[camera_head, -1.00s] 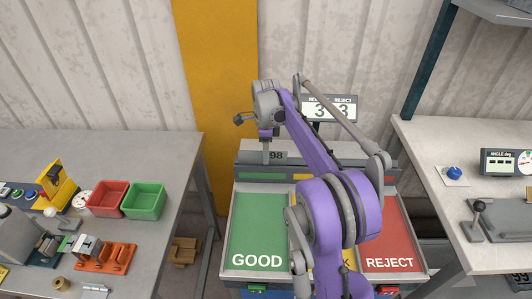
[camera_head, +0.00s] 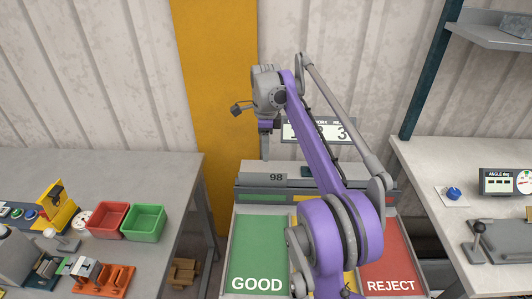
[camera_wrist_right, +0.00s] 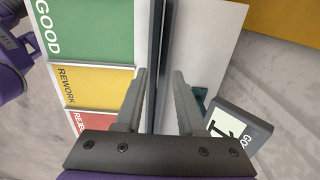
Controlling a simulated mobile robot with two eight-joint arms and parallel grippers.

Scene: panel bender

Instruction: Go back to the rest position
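My right arm rises through the middle of the head view. Its gripper (camera_head: 264,146) points down above the back of the sorting station, near the grey box marked 98. In the right wrist view the two grey fingers of my right gripper (camera_wrist_right: 160,100) stand apart with nothing held between them. Beyond them lie the station's green GOOD (camera_wrist_right: 88,28), yellow REWORK (camera_wrist_right: 97,86) and red REJECT (camera_wrist_right: 82,122) areas. My left gripper is not in the head view.
A counter display (camera_head: 318,131) stands behind my right arm. On the left table are a red bin (camera_head: 108,218) and a green bin (camera_head: 143,221). The right table (camera_head: 430,185) carries a blue button (camera_head: 454,193), an angle gauge (camera_head: 500,182) and a lever. A shelf (camera_head: 490,36) hangs at upper right.

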